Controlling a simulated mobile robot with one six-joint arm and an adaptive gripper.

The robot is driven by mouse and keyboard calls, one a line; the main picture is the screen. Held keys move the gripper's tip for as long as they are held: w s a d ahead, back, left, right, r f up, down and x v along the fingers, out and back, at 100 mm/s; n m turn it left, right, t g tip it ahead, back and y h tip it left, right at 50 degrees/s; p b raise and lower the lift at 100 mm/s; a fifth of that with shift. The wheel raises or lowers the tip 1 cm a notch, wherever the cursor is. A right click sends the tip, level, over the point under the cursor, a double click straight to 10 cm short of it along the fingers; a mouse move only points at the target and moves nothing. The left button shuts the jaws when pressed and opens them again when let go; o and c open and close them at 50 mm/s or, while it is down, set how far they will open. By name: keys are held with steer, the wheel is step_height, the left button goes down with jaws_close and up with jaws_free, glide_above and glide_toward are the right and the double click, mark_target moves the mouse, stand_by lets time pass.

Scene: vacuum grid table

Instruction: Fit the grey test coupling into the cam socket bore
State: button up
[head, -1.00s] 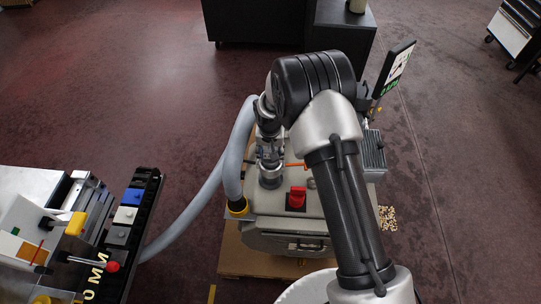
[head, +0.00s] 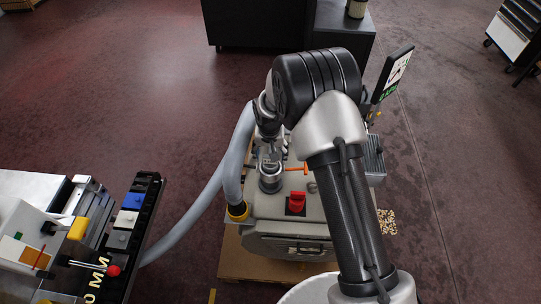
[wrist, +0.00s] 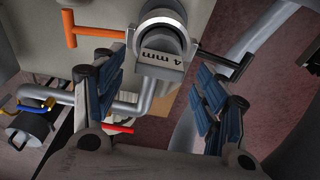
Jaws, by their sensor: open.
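The metal cam socket (head: 270,183) stands on top of the pale machine, with an orange lever (head: 297,168) on its right. In the wrist view, the round socket ring (wrist: 160,20) has the orange lever (wrist: 85,32) on its left and a black lever (wrist: 222,58) on its right.
A thick grey hose (head: 237,155) runs along the left side. A black rack (head: 147,215) with blue, white and grey blocks stands at the left. A small screen (head: 393,74) stands behind right.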

step_height(320, 180, up, 10)
steer(key=s+p, duration=0.1)
steer(key=p, duration=0.1)
steer(key=shift+s+f, duration=0.15)
steer(key=shift+s, duration=0.1)
step_height(320, 180, up, 13)
glide_above(270, 168)
steer(key=s+d, duration=0.4)
steer(key=d, duration=0.1)
steer(key=s+d+r+t, duration=0.1)
steer(key=s+d+r, duration=0.5)
steer(key=s+r, duration=0.35)
steer(key=s+d+r+t, duration=0.1)
steer(key=s+d+r, duration=0.1)
steer(key=s, duration=0.7)
steer(key=s+d+r, duration=0.2)
steer(key=s+d, duration=0.1)
steer(key=s, duration=0.6)
steer(key=shift+s+d+t, duration=0.2)
steer(key=shift+d+t, duration=0.2)
steer(key=shift+c, duration=0.2)
